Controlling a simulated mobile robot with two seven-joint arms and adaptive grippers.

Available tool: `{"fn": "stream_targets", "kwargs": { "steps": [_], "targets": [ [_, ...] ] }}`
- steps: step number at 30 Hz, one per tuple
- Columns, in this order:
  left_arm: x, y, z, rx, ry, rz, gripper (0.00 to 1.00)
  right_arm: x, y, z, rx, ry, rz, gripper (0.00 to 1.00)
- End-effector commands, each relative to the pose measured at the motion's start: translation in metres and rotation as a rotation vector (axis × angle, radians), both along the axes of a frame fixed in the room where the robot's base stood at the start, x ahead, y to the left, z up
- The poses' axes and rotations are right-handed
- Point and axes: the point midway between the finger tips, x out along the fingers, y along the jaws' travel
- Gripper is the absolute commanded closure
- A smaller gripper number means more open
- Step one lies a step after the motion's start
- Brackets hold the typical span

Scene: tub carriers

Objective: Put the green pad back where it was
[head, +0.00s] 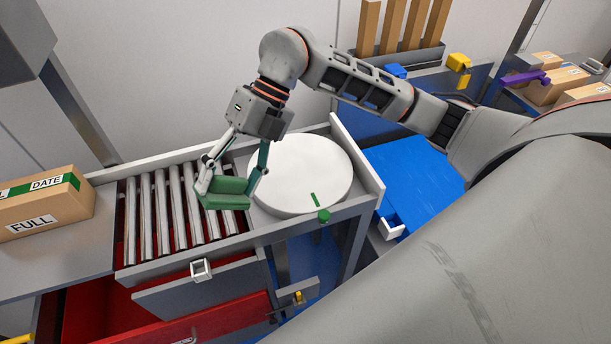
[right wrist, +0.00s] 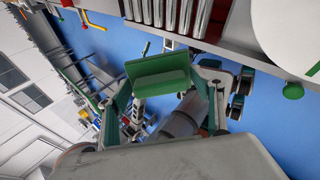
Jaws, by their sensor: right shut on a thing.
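The green pad (head: 226,187) is held by my right gripper (head: 231,182), whose fingers are closed on its two sides. In the head view the pad shows in front of the right part of the metal rollers (head: 161,222), left of the round white turntable (head: 300,172). I cannot tell whether it touches the rollers. In the right wrist view the pad (right wrist: 158,80) sits between the fingertips, with blue floor beyond it. My left gripper is not in view.
A brown box (head: 50,226) marked FULL stands on the grey surface at the left. A green knob (head: 323,216) sits at the turntable's near edge. A red drawer (head: 190,322) stands open below. A blue surface (head: 410,185) lies to the right, and upright brown boards (head: 392,25) stand behind.

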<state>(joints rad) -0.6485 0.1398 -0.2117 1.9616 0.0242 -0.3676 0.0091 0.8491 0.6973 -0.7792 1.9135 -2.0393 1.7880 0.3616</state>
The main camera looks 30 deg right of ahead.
Motion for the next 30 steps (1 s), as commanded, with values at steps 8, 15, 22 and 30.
{"fn": "stream_targets", "kwargs": {
  "steps": [8,15,22,30],
  "targets": [
    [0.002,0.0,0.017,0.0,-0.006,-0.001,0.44,0.025,-0.073,0.014,-0.399,-0.031,-0.003,0.51],
    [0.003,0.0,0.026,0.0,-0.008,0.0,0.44,0.046,-0.161,0.048,-0.635,0.01,-0.159,0.51],
    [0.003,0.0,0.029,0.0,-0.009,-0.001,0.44,0.05,-0.199,0.067,-0.711,0.05,-0.246,0.51],
    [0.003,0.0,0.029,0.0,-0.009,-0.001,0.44,0.048,-0.202,0.019,-0.718,0.063,-0.25,0.51]
  ]
}}
